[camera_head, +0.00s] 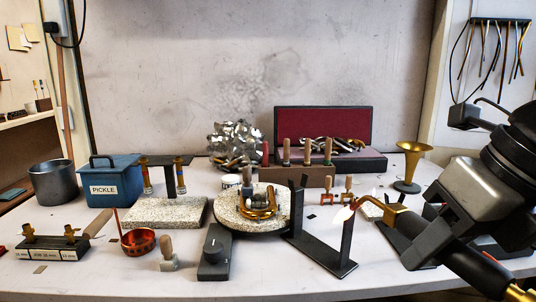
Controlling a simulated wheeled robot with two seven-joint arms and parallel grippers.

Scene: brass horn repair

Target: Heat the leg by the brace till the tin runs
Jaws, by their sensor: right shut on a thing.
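My right gripper (418,246) comes in from the right and is shut on a torch. The torch's bent brass neck (388,207) points left, and a small pale flame (346,213) shows at its tip. A bent brass leg (262,210) lies on a round speckled turntable (228,217), with small parts around it. The flame is right of the turntable, apart from the leg, near a dark V-shaped stand (322,252). The brace and any tin on the leg are too small to make out. My left gripper is not in view.
A blue PICKLE box (110,183) and grey pot (54,184) stand at the left. A red-orange bowl (139,241) and dark control box (214,255) are in front. A brass bell (409,165) stands at the back right. The front table edge is mostly clear.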

